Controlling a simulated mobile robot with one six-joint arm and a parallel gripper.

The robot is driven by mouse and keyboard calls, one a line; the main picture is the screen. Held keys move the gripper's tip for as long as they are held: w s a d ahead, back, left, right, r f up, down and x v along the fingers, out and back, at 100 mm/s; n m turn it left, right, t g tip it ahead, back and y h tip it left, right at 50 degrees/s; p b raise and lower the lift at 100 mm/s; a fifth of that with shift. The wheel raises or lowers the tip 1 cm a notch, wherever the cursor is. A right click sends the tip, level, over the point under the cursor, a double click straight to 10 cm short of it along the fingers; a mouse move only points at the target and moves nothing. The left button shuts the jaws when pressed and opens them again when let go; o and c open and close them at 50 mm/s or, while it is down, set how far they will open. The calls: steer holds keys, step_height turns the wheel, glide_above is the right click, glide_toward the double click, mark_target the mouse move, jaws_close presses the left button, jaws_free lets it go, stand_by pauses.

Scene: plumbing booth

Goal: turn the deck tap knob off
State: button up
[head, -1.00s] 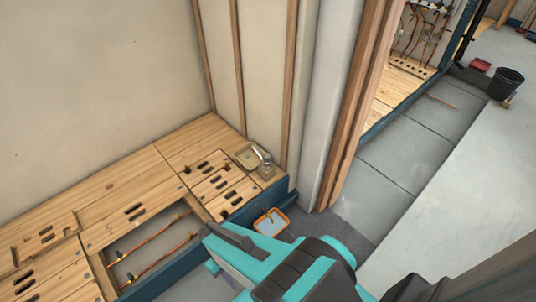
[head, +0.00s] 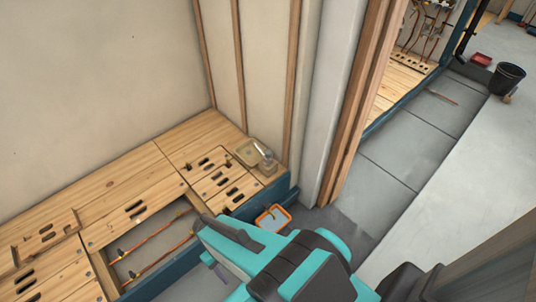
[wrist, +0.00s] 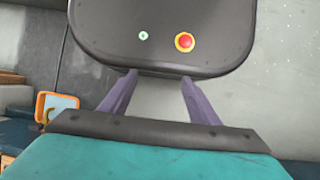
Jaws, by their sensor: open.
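A wooden deck (head: 120,185) runs along the wall in the head view, with an opening where copper pipes (head: 155,236) with small brass fittings show. I cannot tell which of these small parts is the tap knob; no knob shows clearly. My gripper (wrist: 159,77) is open in the wrist view, with two purple fingers spread apart and nothing between them. In the head view my teal arm reaches over the floor in front of the deck's near edge and covers part of the opening's right end. One purple finger shows small under it, apart from the pipes.
An orange-rimmed tray (head: 287,213) lies on the floor by the deck's corner; it also shows in the wrist view (wrist: 42,103). A clear container (head: 263,151) stands on the deck's right end. A wooden door frame (head: 358,100) rises at right. A black bucket (head: 508,78) stands farther back.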

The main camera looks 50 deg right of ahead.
steer(key=w+d+f+m+t+y+b, duration=0.1)
steer(key=w+d+f+t+b, duration=0.15)
steer(key=w+d+b, duration=0.7)
steer(key=m+t+h+b, duration=0.2)
steer(key=t+b, duration=0.5)
steer(key=b, duration=0.1)
glide_toward(268, 152)
steer(key=v, duration=0.3)
steer(key=shift+s+r, duration=0.1)
steer(key=shift+r, duration=0.1)
steer(key=shift+f, duration=0.1)
steer(key=b+x, duration=0.1)
steer(key=x, duration=0.5)
steer(key=b+x, duration=0.1)
steer(key=x, duration=0.6)
steer(key=shift+w+d+f, duration=0.2)
steer(key=shift+d+f, duration=0.05)
